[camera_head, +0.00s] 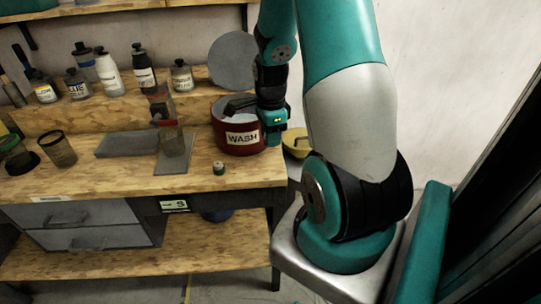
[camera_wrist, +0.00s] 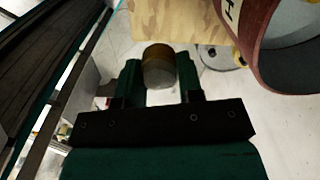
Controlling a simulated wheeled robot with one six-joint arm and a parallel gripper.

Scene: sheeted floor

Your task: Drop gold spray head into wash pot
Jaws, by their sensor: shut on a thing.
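The red wash pot (camera_head: 222,139) with a white WASH label stands at the right end of the wooden bench. Its open rim and pale inside show at the upper right of the wrist view (camera_wrist: 262,50). My gripper (camera_wrist: 160,78) is shut on the gold spray head (camera_wrist: 159,66), a short cylinder with a golden-brown band and a greyer end, held between the two fingers. In the head view my wrist is at the pot's right side, and the held piece cannot be made out there. In the wrist view the held piece is left of the pot, apart from it.
A round grey disc (camera_head: 233,60) stands behind the pot. A small jar (camera_head: 219,168) sits near the bench's front edge. Several bottles (camera_head: 108,72) line the raised shelf. A yellow bowl (camera_head: 297,143) shows beside my arm, right of the bench.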

